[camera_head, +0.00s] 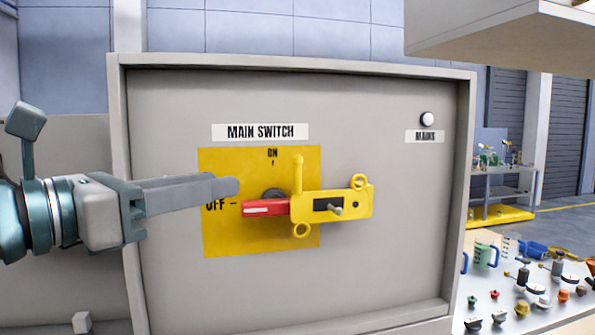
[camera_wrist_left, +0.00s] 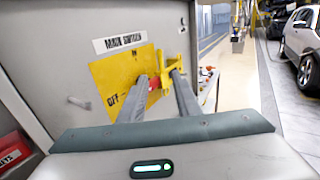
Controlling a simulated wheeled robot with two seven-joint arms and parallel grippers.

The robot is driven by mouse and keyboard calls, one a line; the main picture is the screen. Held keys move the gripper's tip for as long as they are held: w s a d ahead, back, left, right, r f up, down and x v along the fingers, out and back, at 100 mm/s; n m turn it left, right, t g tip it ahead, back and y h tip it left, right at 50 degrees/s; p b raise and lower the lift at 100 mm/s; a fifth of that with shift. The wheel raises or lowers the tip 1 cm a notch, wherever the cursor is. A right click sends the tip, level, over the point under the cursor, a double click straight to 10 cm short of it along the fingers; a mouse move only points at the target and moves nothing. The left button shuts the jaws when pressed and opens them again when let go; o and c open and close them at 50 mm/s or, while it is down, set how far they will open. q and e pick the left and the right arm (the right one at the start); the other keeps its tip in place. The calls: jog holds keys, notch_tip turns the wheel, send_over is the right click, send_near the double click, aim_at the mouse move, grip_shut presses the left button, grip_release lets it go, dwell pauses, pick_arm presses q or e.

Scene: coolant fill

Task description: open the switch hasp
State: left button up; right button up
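The yellow switch hasp (camera_head: 348,205) sits over the red switch handle (camera_head: 265,208) on the panel. It has a ring at top right, a ring at lower left, an upright yellow bar and a grey pin. The handle lies level, its red end beside OFF. My left gripper (camera_head: 238,187) comes in from the left, its fingertips just left of the hasp and handle, holding nothing. In the left wrist view, its two fingers (camera_wrist_left: 159,76) stand apart, with the hasp (camera_wrist_left: 172,64) and red handle (camera_wrist_left: 154,83) beyond them. My right gripper is not in view.
The yellow plate (camera_head: 225,170) backs the switch on the grey cabinet (camera_head: 400,230), under a MAIN SWITCH label (camera_head: 260,132). A white lamp (camera_head: 427,119) is at upper right. A table (camera_head: 480,325) with mugs and knobs stands right. The panel right of the hasp is clear.

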aim_at(294, 171)
pick_arm(q)
jog(key=shift+w+d, duration=0.1)
jog(key=shift+w, duration=0.05)
